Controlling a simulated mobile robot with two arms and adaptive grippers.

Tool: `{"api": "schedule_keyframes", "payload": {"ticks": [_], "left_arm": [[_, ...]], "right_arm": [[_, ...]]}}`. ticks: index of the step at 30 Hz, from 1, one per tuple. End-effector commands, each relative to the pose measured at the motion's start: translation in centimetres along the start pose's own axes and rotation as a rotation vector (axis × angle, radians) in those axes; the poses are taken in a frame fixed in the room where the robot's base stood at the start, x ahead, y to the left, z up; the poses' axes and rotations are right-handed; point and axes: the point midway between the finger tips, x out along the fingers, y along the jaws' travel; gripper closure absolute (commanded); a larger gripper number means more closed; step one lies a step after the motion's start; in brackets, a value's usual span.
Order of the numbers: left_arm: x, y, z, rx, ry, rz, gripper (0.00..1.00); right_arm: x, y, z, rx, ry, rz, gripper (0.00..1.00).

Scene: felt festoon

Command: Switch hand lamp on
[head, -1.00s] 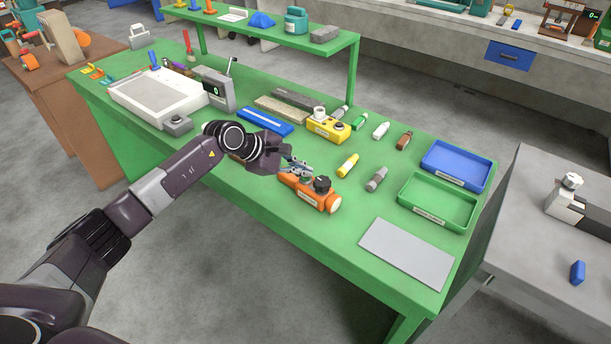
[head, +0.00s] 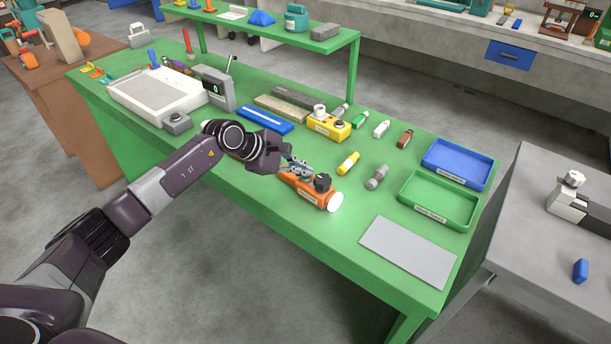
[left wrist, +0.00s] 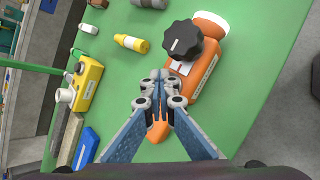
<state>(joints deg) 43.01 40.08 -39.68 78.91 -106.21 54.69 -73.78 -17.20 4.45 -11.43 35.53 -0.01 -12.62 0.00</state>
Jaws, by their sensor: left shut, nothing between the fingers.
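The orange hand lamp (head: 310,196) lies on the green bench near its front edge. Its round lens (head: 335,202) shows bright white. A black knob (head: 322,181) stands on its body; in the left wrist view the black knob (left wrist: 183,39) shows a white mark. My left gripper (head: 301,170) is at the rear part of the lamp, behind the knob. In the left wrist view the gripper (left wrist: 159,78) is shut and empty, its fingers over the lamp body (left wrist: 202,85) and hiding part of it. I cannot tell whether they touch it. My right gripper is not in view.
A yellow device (head: 327,126), a yellow cylinder (head: 348,163) and a grey one (head: 377,177) lie beyond the lamp. A green tray (head: 441,215), a blue tray (head: 456,166) and a grey plate (head: 408,252) are to the right. Bare bench lies between lamp and plate.

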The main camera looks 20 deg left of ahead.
Motion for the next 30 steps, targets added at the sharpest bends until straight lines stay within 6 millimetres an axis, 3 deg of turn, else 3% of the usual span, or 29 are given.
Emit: {"api": "schedule_keyframes", "payload": {"ticks": [30], "left_arm": [[-1.0,0.7,0.6,0.001,0.003,-0.003,1.00]], "right_arm": [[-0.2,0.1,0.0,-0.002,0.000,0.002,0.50]]}}
